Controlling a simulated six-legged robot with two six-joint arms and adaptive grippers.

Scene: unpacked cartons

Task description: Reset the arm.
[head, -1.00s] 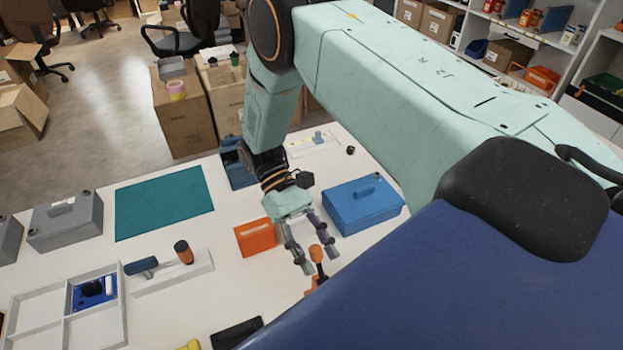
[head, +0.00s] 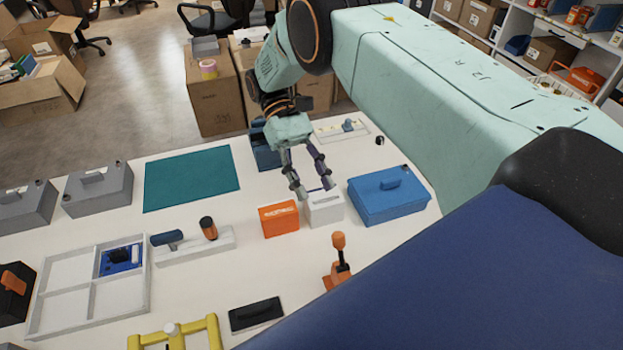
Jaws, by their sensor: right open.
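My right arm, pale green, reaches in from the right in the head view. Its right gripper (head: 314,193) is open, with its two fingers pointing down and a gap between them. The fingertips are over or close to a white box (head: 325,208) on the table; I cannot tell whether they touch it. An orange box (head: 279,219) stands just left of the white one. A blue case (head: 388,196) with a handle lies to the right. My left gripper does not show.
The white table (head: 200,287) carries a teal mat (head: 191,178), grey cases (head: 98,189), a divided white tray (head: 88,324), a tool holder (head: 196,245), an orange-knobbed lever (head: 339,262), a black flat item (head: 256,314) and a yellow frame (head: 174,334). Cartons (head: 215,95) stand behind.

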